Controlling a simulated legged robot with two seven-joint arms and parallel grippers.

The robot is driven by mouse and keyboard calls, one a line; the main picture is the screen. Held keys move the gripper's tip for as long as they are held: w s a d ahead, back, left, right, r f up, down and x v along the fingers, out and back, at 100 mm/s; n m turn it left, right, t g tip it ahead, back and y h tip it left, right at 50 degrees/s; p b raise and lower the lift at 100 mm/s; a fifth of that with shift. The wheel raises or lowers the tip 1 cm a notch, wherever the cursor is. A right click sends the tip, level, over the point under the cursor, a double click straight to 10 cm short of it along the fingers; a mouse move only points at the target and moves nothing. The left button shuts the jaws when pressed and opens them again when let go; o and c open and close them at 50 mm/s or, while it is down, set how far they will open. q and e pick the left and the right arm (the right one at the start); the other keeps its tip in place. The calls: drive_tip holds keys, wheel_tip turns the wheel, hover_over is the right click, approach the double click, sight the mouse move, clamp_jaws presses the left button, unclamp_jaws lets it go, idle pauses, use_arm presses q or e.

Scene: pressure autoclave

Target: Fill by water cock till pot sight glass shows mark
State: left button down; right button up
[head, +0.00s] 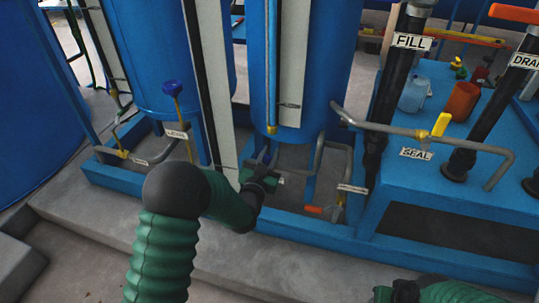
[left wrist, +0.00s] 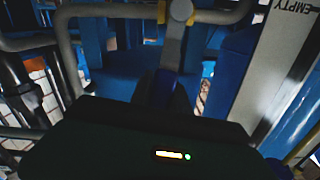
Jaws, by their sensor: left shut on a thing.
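My left gripper (head: 262,162) is low in front of the right blue pot (head: 325,60), shut on what looks like a blue cock handle (head: 263,156). In the left wrist view the blue handle (left wrist: 165,88) rises from the dark gripper body, under a grey pipe with a yellow fitting. A thin upright tube, probably the sight glass (head: 272,70), runs down the pot's front beside a white board (head: 293,60) with a small dark pointer. I cannot make out a water level. My right gripper (head: 405,292) is at the bottom edge, its fingers unclear.
A board marked EMPTY (left wrist: 290,35) is close at the right in the left wrist view. Nearby are a yellow-handled SEAL valve (head: 440,124), an orange-handled low valve (head: 314,210), a FILL pipe (head: 400,80) and a second blue tank (head: 165,50) with a LEVEL tag.

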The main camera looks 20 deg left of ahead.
use_arm(q)
drive_tip(key=shift+a+r+n+p, duration=0.1)
drive_tip(key=shift+a+n+p, duration=0.35)
drive_tip(key=shift+a+n, duration=0.4)
drive_tip(key=shift+n, duration=0.25)
drive_tip(key=c, duration=1.2)
unclamp_jaws()
drive_tip(key=shift+c, duration=0.2)
drive_tip(key=shift+s+p, duration=0.3)
drive_tip(key=shift+s, duration=0.05)
drive_tip(key=s+p, duration=0.4)
drive_tip(key=s, duration=1.2)
drive_tip(key=shift+a, duration=0.35)
